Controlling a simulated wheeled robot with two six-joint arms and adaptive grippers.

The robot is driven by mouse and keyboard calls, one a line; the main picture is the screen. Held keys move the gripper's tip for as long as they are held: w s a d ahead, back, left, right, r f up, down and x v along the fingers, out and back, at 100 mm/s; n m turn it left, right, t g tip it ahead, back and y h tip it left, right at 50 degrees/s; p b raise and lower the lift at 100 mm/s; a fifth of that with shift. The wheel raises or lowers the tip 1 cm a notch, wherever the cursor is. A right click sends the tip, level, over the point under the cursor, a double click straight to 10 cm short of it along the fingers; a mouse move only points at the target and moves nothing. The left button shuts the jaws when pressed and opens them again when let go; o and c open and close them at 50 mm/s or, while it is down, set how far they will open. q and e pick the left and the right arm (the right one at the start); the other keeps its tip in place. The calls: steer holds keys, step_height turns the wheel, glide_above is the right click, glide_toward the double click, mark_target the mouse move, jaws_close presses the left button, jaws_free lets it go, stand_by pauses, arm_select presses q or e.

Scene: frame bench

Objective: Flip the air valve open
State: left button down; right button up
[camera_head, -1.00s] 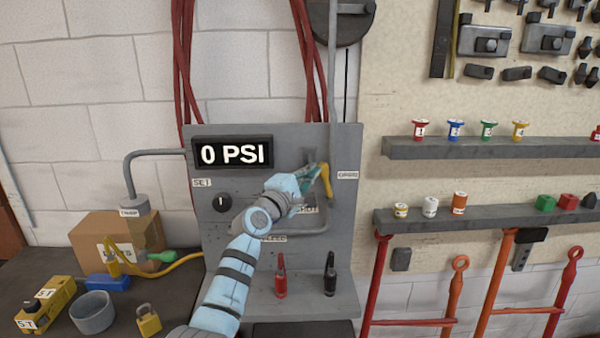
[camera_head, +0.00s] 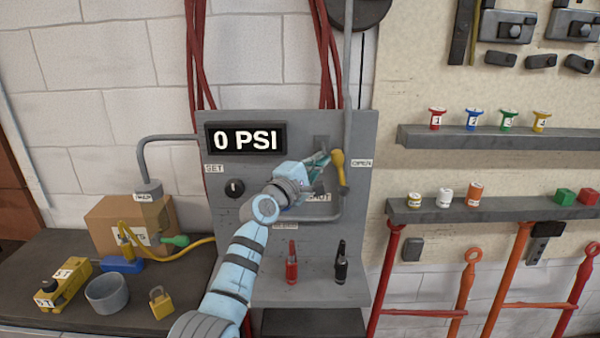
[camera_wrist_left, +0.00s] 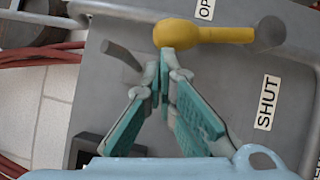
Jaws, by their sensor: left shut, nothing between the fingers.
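The yellow valve lever (camera_head: 339,167) is on the grey panel and runs roughly up and down, between the OPEN label (camera_head: 361,163) on its right and the SHUT label (camera_head: 319,197) below. In the left wrist view the yellow lever (camera_wrist_left: 205,33) lies across the top, with the SHUT label (camera_wrist_left: 267,103) to the right and the OPEN label partly cut off. My left gripper (camera_head: 322,160) is shut and empty, just left of the lever's upper end. Its teal fingertips (camera_wrist_left: 165,62) meet close to the lever's broad end; whether they touch it I cannot tell. My right gripper is not in view.
A display (camera_head: 246,140) reads 0 PSI. A grey pipe (camera_head: 346,90) runs down past the lever. A red tool (camera_head: 291,262) and a black one (camera_head: 341,262) stand on the panel's ledge. A cardboard box (camera_head: 110,217) and small items are on the bench at left.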

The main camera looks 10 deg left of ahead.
arm_select(q)
steer(key=a+v, duration=0.1)
steer(key=v, duration=1.1)
steer(key=shift+w+a+f, duration=0.15)
steer(key=shift+a+f, duration=0.05)
steer(key=shift+a, duration=0.15)
